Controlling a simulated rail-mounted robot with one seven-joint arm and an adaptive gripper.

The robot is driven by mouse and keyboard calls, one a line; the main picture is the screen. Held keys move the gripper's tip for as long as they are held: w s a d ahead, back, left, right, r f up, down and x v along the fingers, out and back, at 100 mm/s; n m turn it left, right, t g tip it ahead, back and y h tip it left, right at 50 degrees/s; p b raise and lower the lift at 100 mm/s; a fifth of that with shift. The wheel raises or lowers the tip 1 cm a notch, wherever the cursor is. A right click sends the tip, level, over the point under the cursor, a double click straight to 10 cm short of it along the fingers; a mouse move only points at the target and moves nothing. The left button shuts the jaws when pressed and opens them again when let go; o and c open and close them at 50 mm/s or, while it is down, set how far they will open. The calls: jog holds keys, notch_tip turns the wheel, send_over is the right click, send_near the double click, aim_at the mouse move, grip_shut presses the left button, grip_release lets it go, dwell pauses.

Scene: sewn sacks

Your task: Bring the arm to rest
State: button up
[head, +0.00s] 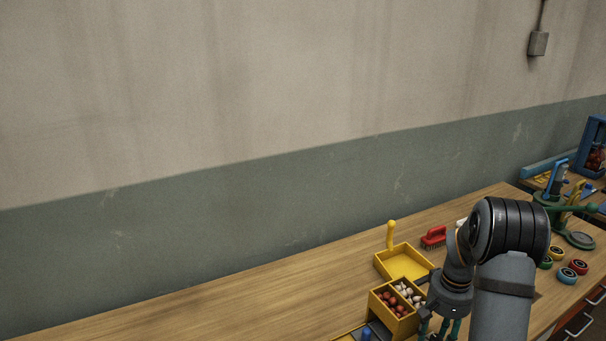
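My arm reaches over the wooden bench (190,318) at the right of the head view, bent at a dark, rounded joint. My gripper (438,329) points down at the bottom edge, just right of a yellow two-part box. Its fingertips are cut off by the frame. I cannot see whether it is open or shut, or whether it holds anything.
The yellow box (390,318) holds red-brown and white pieces. A yellow tray (404,262), a red brush (433,238) and several coloured rings (567,276) are nearby. A green stand (548,198) is at the right. The bench's left part is clear; a wall runs behind.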

jog(key=m, duration=0.4)
jog(key=shift+p, duration=0.35)
jog(key=m+p, duration=0.1)
jog(key=m, duration=0.2)
jog(key=shift+m, duration=0.4)
jog(key=shift+w, duration=0.1)
